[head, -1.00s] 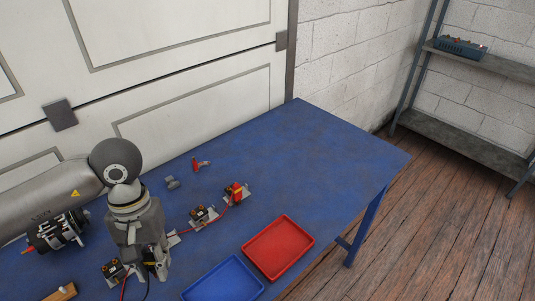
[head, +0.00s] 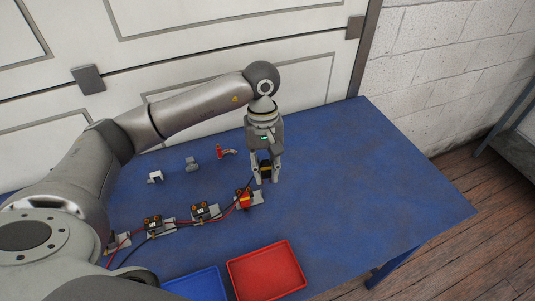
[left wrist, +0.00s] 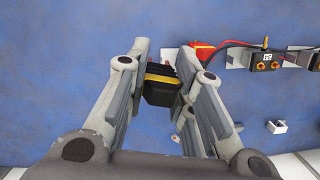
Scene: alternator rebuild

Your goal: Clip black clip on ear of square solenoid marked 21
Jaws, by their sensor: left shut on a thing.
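My left gripper (head: 266,181) is shut on the black clip (head: 265,168), which has a yellow stripe. The clip also shows between the fingers in the left wrist view (left wrist: 157,92). They are beyond and right of the rightmost solenoid in the row, whose body is mostly covered by a red clip (head: 244,200). Left of it stand more square solenoids on metal brackets, one in the middle (head: 204,211) and one further left (head: 154,224). One solenoid (left wrist: 265,63) shows a small label in the left wrist view, too small to read surely. My right gripper is out of view.
A red tray (head: 300,285) and a blue tray (head: 222,286) lie at the front edge. A red-handled part (head: 220,152), a grey part (head: 192,163) and a white block (head: 155,176) lie behind the row. Red and black cables run along the solenoids. The table's right side is clear.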

